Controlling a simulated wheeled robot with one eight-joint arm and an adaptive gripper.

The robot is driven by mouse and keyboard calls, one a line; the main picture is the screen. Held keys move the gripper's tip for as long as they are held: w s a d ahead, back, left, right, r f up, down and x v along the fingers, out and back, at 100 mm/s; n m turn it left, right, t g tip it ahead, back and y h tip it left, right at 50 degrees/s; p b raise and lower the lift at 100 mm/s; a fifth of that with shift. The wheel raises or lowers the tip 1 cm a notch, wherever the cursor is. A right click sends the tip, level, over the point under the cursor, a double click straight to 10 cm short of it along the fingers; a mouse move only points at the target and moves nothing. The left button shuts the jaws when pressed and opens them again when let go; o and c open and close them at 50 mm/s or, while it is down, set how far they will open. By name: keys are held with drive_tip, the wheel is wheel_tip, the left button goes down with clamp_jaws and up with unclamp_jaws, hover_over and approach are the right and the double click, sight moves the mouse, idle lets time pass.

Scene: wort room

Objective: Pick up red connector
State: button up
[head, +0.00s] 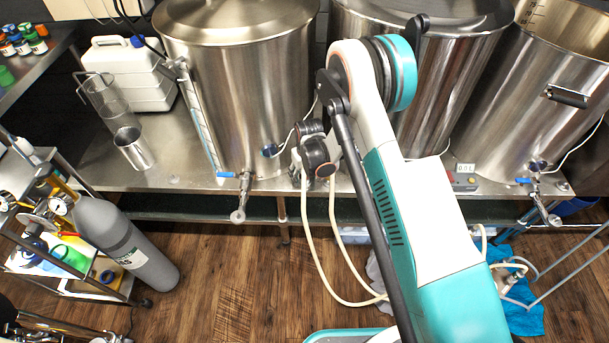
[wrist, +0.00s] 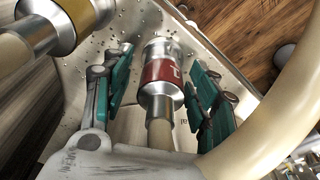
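In the wrist view, the red connector (wrist: 161,72) is a metal hose coupling with a red band and a pale mark. It points away from me, and a beige hose joins its near end. My gripper (wrist: 165,60) is open, with one teal-padded finger on each side of the connector. A gap shows on the left; the right finger is very close, and I cannot tell if it touches. In the head view, I cannot make out the red connector or my fingertips.
A yellow-banded connector (wrist: 75,14) lies close to my left finger. A thick beige hose (wrist: 270,105) curves past on the right. A metal surface with droplets (wrist: 205,45) lies below. In the head view, steel kettles (head: 240,90) stand on a bench, and a grey cylinder (head: 125,245) stands left.

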drive_tip(key=c, duration=0.9)
wheel_tip(320, 180, up, 20)
drive_tip(key=p, duration=0.7)
drive_tip(key=shift+r, duration=0.1)
drive_tip(key=shift+r+p, duration=1)
drive_tip(key=shift+r, duration=1.15)
